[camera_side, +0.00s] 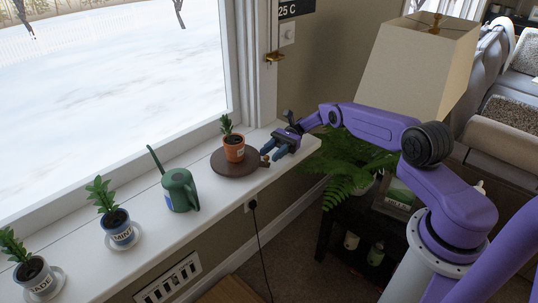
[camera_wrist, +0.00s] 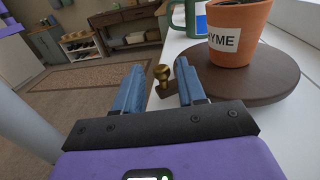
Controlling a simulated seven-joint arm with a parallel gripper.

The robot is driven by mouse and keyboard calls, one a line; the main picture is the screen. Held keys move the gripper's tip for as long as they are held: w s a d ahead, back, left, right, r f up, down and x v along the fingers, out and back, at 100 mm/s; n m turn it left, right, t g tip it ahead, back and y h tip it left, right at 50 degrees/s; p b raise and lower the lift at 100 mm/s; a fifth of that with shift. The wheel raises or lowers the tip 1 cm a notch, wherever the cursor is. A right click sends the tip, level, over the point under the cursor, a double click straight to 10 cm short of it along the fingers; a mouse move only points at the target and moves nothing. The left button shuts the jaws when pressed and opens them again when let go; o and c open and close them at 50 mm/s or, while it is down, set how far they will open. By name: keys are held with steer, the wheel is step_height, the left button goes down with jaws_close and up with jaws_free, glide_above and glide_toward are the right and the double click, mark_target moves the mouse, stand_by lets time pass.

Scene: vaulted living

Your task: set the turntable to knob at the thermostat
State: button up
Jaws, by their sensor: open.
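The turntable (camera_side: 217,165) is a dark brown round disc on the white windowsill; it also shows at right in the wrist view (camera_wrist: 285,80). A terracotta pot with a green plant (camera_side: 234,150) stands upright on it, its label partly cut off in the wrist view (camera_wrist: 236,40). A brass knob (camera_wrist: 162,76) rises from a tab on the turntable's edge, on the side by my gripper. My gripper (camera_side: 270,155) is open, its blue fingers one on each side of the knob in the wrist view, with no contact visible. A white box (camera_side: 288,34), likely the thermostat, is on the wall under a "25 C" sign.
A green watering can (camera_side: 180,190) stands left of the turntable, then potted plants on saucers, one labelled MINT (camera_side: 120,232). The window frame borders the sill behind. A fern (camera_side: 350,165) and lampshade (camera_side: 420,65) are near my arm. A cord (camera_side: 258,230) hangs below the sill.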

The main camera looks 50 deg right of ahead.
step_height(320, 180, up, 7)
stand_by(0.7)
